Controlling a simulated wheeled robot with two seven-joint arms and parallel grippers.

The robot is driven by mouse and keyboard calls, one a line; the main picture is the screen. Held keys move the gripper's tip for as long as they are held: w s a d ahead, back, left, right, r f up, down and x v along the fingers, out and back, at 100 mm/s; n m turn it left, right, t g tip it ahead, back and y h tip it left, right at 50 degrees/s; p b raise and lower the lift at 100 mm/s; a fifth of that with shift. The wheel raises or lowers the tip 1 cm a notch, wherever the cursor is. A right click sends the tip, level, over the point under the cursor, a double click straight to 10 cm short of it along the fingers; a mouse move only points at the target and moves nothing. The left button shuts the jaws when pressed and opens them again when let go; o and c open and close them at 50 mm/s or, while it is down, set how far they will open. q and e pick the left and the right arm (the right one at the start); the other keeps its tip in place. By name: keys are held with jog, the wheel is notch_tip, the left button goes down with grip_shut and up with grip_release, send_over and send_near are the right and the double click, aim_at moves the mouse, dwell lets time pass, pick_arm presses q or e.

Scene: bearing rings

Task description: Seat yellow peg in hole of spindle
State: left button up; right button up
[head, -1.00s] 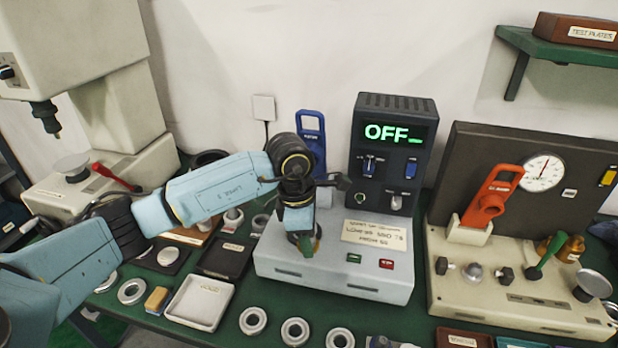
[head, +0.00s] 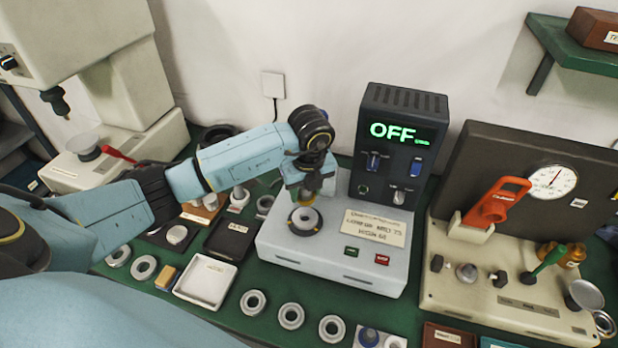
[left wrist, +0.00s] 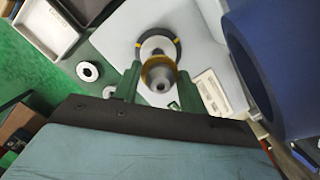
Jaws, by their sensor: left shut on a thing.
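My left gripper (head: 307,192) has green fingers and points down above the pale control box (head: 330,258). In the left wrist view, the left gripper (left wrist: 160,90) is shut on the yellow peg (left wrist: 157,66), a short piece with a yellow band and grey metal end. Beyond it, a round dark seat with yellow marks (left wrist: 176,46) holds a pale metal ring. In the head view, the ring (head: 304,219) lies on the box top, just below the gripper. The peg appears apart from the ring. I cannot tell for sure which part is the spindle.
A black display unit (head: 397,150) reading OFF stands behind the box. A large blue cylindrical thing (left wrist: 275,60) is close by in the wrist view. A white tray (head: 206,281) and several loose bearing rings (head: 291,316) lie in front. A gauge panel (head: 525,200) stands right.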

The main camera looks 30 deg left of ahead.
pick_arm(q)
jog(key=shift+w+a+n, duration=0.1)
jog(key=shift+a+n, duration=0.05)
jog(key=shift+n, duration=0.35)
jog(key=shift+f+b, duration=1.35)
jog(key=shift+f, duration=0.35)
jog(key=shift+f+b, duration=1.3)
jog(key=shift+f, duration=0.6)
jog(key=o, duration=1.3)
